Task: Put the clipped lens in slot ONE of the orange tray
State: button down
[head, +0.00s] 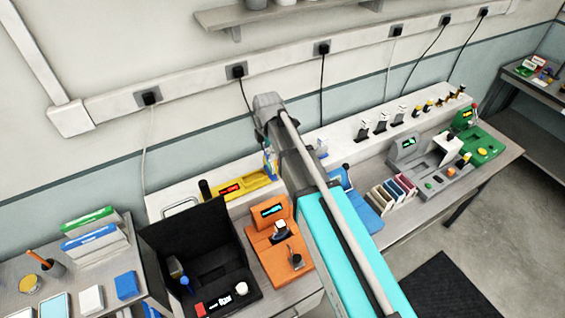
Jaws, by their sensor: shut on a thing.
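The orange tray (259,249) stands on the bench at centre left, with a lit display on its raised back. A small dark and white piece (280,231) stands in it, and a dark piece (296,259) is nearer its front right. I cannot read its slot labels. My arm reaches up from the lower right, and my gripper (269,160) hangs at its far end, behind and above the orange tray. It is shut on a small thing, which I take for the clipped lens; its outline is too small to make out. The gripper is apart from the tray.
A black open case (185,232) stands left of the orange tray. A yellow unit (259,184) is behind it. A blue unit (366,212), upright coloured cards (393,193), a grey tray (437,178) and a green unit (487,143) are to the right.

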jog(key=shift+w+d, duration=0.1)
jog(key=shift+w, duration=0.35)
jog(key=shift+a, duration=0.2)
jog(key=w+d+f+b, duration=0.5)
jog(key=w+f+b, duration=0.4)
jog(key=w, duration=0.2)
jog(key=shift+w, duration=0.4)
jog(key=shift+d, duration=0.1)
